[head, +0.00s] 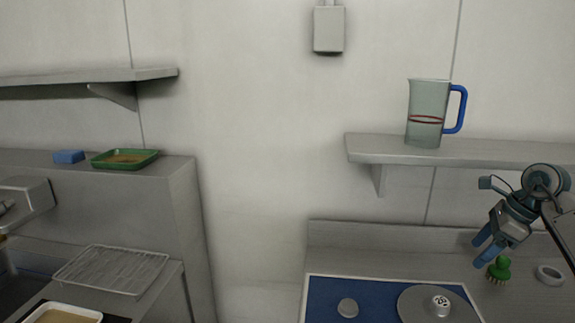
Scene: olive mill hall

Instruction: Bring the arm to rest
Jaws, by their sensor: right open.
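My right gripper (484,250) comes in from the right edge of the head view, on its dark arm. Its two blue fingers are spread apart and point down and to the left. Nothing is between them. It hangs in front of the grey counter's back panel, above and to the left of a green brush. My left gripper is not in the view.
A clear jug (425,115) with a blue handle stands on the right wall shelf (480,151). Below are a green brush (499,268), a white ring (550,275), a blue mat (376,311) and a round metal disc (413,305). A green tray (125,159) and wire rack (112,270) are left.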

